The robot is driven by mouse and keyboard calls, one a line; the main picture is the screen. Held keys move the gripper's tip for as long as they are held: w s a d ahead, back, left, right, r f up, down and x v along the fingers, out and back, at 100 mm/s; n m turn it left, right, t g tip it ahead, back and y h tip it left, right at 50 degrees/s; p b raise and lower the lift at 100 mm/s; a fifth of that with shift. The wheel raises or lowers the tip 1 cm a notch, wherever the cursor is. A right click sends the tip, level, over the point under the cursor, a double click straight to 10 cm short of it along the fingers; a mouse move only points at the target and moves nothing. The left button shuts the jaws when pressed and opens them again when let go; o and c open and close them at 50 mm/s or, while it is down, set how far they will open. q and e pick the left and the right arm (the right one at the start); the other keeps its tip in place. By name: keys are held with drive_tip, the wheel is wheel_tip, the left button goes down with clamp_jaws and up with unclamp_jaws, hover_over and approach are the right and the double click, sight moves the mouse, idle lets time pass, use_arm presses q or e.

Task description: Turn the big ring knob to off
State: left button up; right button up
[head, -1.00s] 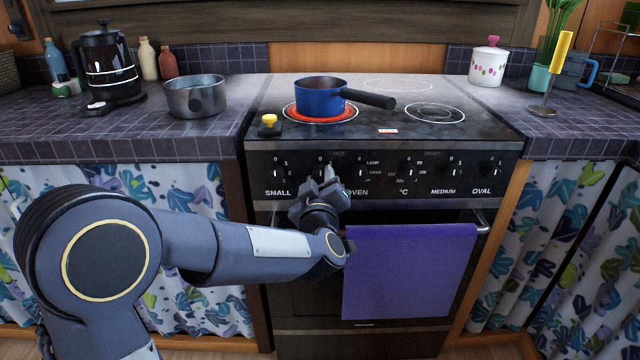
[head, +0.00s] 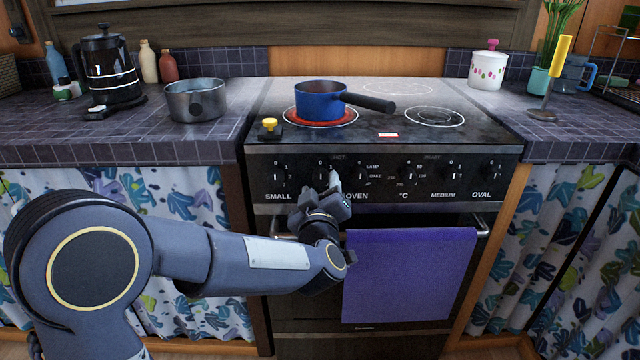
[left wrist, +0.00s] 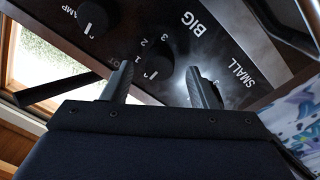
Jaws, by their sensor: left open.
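The big ring knob (head: 321,176) is the small dark knob between the SMALL and OVEN labels on the stove's front panel. Its white mark looks upright, like those of its neighbours. My left gripper (head: 335,181) is open, just below and right of this knob, apart from it. In the left wrist view the knob (left wrist: 158,64) shows between the two spread fingertips (left wrist: 160,76), near the BIG label, with nothing gripped. The big ring (head: 292,118) under the blue saucepan (head: 320,101) glows dull red. My right gripper is not in view.
Other knobs, such as the SMALL knob (head: 275,176) and the oven knob (head: 360,174), sit close on either side. A purple towel (head: 410,275) hangs from the oven handle (head: 483,226) below. A yellow-topped timer (head: 269,126) stands at the cooktop's front left.

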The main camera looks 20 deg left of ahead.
use_arm(q)
drive_tip(key=v, duration=0.6)
drive_tip(key=shift+p, duration=0.4)
drive_tip(key=shift+s, duration=0.15)
drive_tip(key=s+a+f+m+g+h, duration=0.2)
drive_tip(key=s+f+m+g+h, duration=0.15)
drive_tip(key=s, duration=0.55)
drive_tip(key=s+a+f+m+g+h, duration=0.2)
drive_tip(key=s+f+g, duration=0.25)
drive_tip(key=s, duration=0.55)
drive_tip(key=s+a+f+m+g+h, duration=0.2)
drive_tip(key=s+f+m+g+h, duration=0.15)
drive_tip(key=s, duration=0.55)
wheel_tip(320, 180, up, 28)
drive_tip(key=p, duration=2.8)
drive_tip(key=shift+d+r+n+g+y, duration=0.25)
drive_tip(key=shift+d+n+g+y, duration=0.05)
drive_tip(key=shift+n+g+y, duration=0.1)
